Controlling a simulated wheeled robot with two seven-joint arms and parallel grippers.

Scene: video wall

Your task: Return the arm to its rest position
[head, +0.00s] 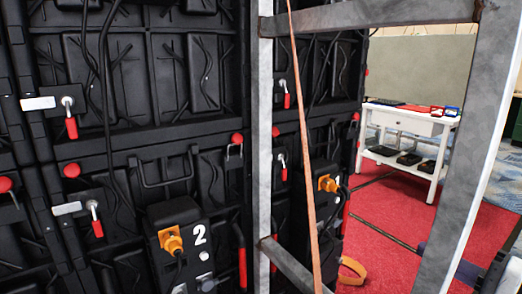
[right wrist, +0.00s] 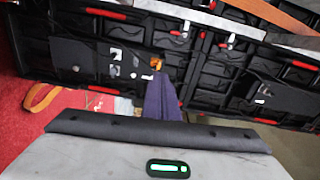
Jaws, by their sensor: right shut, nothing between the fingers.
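My right gripper (right wrist: 161,98) shows in the right wrist view as dark blue fingers pressed together, with nothing between them. It points toward the black back of the video wall (right wrist: 90,50), which looks tilted there; I cannot tell the distance. In the head view, a grey and black part of my right arm shows at the lower right edge, partly cut off. My left gripper is in neither view.
The black video wall panels (head: 140,110) fill the left, with red-handled latches and orange connectors. A grey metal frame (head: 262,150) stands in front, with an orange strap (head: 303,130) running down. A white table (head: 405,120) stands behind. Red carpet (head: 390,220) shows between.

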